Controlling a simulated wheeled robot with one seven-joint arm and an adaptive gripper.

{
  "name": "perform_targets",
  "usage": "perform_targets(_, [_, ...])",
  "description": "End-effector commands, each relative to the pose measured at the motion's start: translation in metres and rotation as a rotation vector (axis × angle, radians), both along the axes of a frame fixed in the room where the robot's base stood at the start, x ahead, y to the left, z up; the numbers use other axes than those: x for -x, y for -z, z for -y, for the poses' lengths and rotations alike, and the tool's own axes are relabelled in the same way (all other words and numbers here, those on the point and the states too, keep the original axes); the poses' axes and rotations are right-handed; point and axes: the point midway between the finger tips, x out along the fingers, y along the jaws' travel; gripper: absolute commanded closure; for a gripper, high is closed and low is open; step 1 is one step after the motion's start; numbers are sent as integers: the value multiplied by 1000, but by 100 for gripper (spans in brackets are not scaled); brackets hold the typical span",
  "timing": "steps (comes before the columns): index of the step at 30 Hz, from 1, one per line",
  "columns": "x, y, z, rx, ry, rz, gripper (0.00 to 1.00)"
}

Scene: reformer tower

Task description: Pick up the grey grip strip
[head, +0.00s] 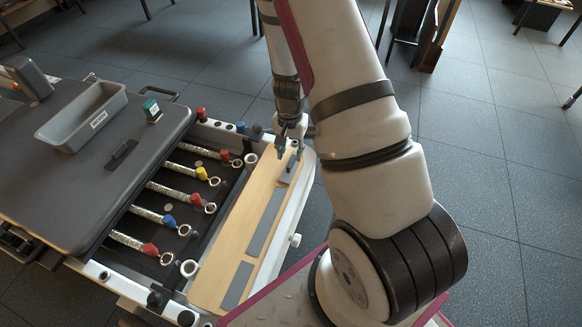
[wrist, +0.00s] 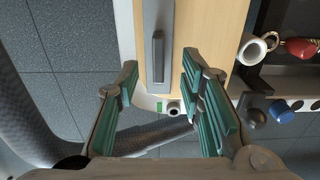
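A small dark grey raised bar (wrist: 158,57) lies on a flat grey strip (wrist: 150,28) at the end of a light wooden board in the wrist view; I take the bar as the grip strip, though I cannot tell for certain. The bar also shows in the head view (head: 288,171). My gripper (wrist: 159,78) has its green-padded fingers spread wide. The bar's near end appears between the fingertips, with space on both sides. In the head view my gripper (head: 291,143) is above the far end of the board, and contact is not visible.
The wooden board (head: 240,222) carries other flat grey strips (head: 265,222). To its left are springs with coloured ends (head: 184,197) and a dark padded carriage (head: 60,185) holding a grey bin (head: 85,118) and a green-topped stamp (head: 152,110).

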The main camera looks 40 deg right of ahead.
Motion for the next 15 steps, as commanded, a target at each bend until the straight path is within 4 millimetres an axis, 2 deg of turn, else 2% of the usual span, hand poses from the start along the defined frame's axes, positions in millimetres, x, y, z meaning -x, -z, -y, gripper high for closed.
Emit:
perform_targets(5, [0,15,2,1,1,-1,65])
perform_targets(12, [0,48,3,-1,1,-2,65])
perform_targets(15, [0,52,3,1,0,-1,65])
